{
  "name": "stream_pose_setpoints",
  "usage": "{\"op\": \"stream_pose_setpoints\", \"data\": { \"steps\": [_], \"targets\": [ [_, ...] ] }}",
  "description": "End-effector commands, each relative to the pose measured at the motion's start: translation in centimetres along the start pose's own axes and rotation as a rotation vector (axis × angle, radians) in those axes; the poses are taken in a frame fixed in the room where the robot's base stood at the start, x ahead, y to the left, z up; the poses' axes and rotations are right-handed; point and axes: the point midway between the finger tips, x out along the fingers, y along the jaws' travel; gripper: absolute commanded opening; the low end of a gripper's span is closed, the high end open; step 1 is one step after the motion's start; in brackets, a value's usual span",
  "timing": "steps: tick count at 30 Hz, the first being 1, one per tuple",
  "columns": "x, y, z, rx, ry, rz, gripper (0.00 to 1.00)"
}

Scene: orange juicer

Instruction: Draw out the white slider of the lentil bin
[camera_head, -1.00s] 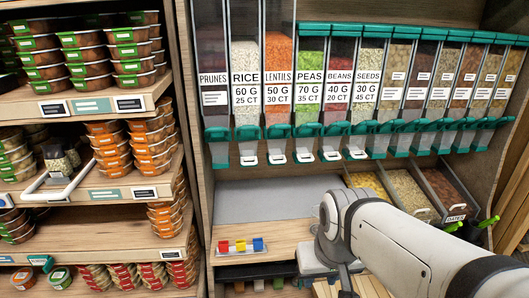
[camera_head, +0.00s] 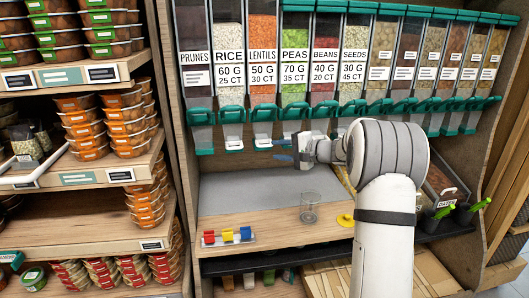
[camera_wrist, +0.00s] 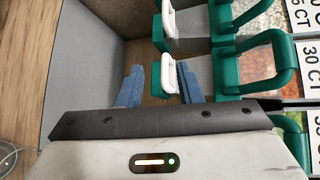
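The lentil bin (camera_head: 263,80) is a clear column of orange lentils with a green spout frame. Its white slider (camera_head: 263,143) sticks out at the bottom of the spout. In the wrist view a white slider (camera_wrist: 168,74), in line with the "30 CT" label, lies between my fingertips. My gripper (camera_head: 275,150) is open, its two blue fingers pointing left just right of the lentil slider. In the wrist view my gripper (camera_wrist: 158,82) has one finger on each side of the slider. I cannot tell whether they touch it.
The rice slider (camera_head: 233,144) and its green spout are close on the left. A clear cup (camera_head: 310,207), a yellow item (camera_head: 346,220) and a tray of coloured pieces (camera_head: 228,237) are on the counter below. Food shelves stand at the left.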

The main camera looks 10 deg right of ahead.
Motion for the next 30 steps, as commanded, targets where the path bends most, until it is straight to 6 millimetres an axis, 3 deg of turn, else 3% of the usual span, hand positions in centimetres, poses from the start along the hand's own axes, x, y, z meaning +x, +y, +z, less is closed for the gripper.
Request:
{"op": "stream_pose_setpoints", "data": {
  "steps": [1, 5, 19, 30],
  "targets": [
    [0.1, 0.4, -1.2, 0.011, 0.013, -0.027, 0.33],
    [0.4, 0.2, -2.7, 0.024, 0.032, -0.069, 0.33],
    [6.8, -0.3, -3.0, 0.026, 0.033, -0.072, 0.33],
    [7.8, -0.4, -3.1, 0.026, 0.035, -0.072, 0.33]
  ]
}}
